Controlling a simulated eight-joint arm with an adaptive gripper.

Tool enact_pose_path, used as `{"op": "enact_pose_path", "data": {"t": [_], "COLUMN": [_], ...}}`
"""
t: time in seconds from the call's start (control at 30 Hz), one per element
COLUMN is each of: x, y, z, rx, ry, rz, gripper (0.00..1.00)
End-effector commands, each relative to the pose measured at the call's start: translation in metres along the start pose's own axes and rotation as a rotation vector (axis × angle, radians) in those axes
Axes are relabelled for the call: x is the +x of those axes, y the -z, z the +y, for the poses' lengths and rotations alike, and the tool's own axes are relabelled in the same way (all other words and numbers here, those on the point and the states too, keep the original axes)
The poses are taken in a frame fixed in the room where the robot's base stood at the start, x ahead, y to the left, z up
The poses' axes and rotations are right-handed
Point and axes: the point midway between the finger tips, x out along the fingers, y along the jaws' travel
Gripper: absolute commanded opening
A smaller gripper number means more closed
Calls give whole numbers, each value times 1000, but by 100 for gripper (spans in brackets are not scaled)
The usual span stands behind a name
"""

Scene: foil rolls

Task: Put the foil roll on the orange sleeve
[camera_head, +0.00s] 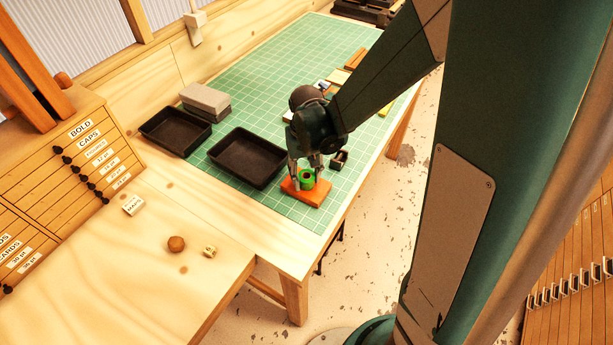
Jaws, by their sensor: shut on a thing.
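My gripper (306,172) points down near the front right of the green cutting mat and is shut on a small green roll (307,182) with a dark hollow top, which I take as the foil roll. The roll is upright, between the fingers. Directly below it is a flat orange block (317,195), the only orange piece here that could be the orange sleeve. I cannot tell whether the roll touches it or is just above it. My fingers hide part of both.
Two black trays (247,158) (175,132) lie left of my gripper, with grey blocks (206,101) behind. A small dark metallic piece (339,160) stands close on the right. The table's right edge is near. A brown knob-like piece (176,243) lies on the front wooden surface.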

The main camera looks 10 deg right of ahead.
Motion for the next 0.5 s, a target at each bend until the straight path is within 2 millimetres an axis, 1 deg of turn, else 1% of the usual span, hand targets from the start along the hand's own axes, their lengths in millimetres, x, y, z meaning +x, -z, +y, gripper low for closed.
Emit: {"op": "enact_pose_path", "data": {"t": [0.03, 0.07, 0.17, 0.5], "x": [2, 2, 1, 1], "y": [0, 0, 0, 0], "z": [0, 0, 0, 0], "rx": [0, 0, 0, 0], "ry": [0, 0, 0, 0], "rz": [0, 0, 0, 0], "gripper": [20, 35, 48, 48]}}
